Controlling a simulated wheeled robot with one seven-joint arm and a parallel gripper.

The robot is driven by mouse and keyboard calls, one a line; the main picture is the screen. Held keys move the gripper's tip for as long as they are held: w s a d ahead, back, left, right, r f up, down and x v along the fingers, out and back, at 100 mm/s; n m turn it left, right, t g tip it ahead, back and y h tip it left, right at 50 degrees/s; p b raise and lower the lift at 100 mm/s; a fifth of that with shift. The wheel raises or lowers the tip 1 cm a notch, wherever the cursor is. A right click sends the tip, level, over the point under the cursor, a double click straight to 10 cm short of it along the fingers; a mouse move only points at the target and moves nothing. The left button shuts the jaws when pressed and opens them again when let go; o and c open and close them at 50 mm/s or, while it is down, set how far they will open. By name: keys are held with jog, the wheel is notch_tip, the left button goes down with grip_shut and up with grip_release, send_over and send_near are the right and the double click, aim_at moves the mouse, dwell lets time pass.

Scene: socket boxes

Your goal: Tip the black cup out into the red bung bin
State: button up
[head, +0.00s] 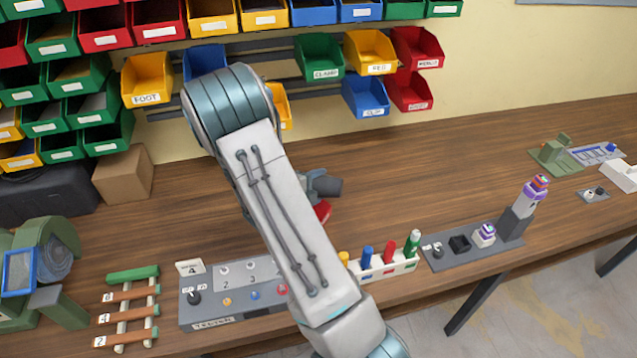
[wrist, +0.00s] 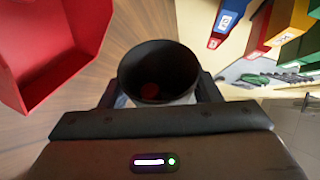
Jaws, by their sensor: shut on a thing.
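The black cup (wrist: 158,56) is between the two fingers of my gripper (wrist: 160,92) in the wrist view, with its open mouth facing the camera. My gripper is shut on it. A small dark red thing (wrist: 150,90) shows inside the cup. The red bung bin (wrist: 25,88) is at the upper left of the wrist view, apart from the cup. In the head view my arm hides most of this area. A dark piece (head: 326,187), probably the cup, and a small red part of the bin (head: 322,210) show just right of the arm.
A white rack (head: 385,268) with coloured pegs stands right of my arm. A grey panel (head: 205,310) with knobs is at the left. Another grey board (head: 470,250) holds a purple-topped piece. Wall bins (head: 370,52) hang behind.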

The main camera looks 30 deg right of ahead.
jog(key=shift+a+r+n+p, duration=0.1)
jog(key=shift+n+p, duration=0.2)
jog(key=shift+p, duration=0.05)
jog(key=shift+w+a+n+g+h+p, duration=0.15)
jog(key=shift+w+a+n+h+p, duration=0.15)
jog(key=shift+n+h+p, duration=0.45)
jog(key=shift+w+a+n+g+h+p, duration=0.2)
jog(key=shift+n+h+p, duration=0.35)
jog(key=shift+p, duration=0.4)
jog(key=shift+w+a+r+n+h+p, duration=0.1)
jog(key=shift+w+a+n+h+p, duration=0.2)
jog(key=shift+n, duration=0.35)
jog(key=shift+w+a+f+n+h+p, duration=0.1)
jog(key=shift+w+a+n+h+p, duration=0.1)
jog(key=shift+n+h, duration=0.35)
jog(key=shift+w+a+r+n+h+p, duration=0.15)
jog(key=shift+w+a+n+h, duration=0.1)
jog(key=shift+n, duration=0.45)
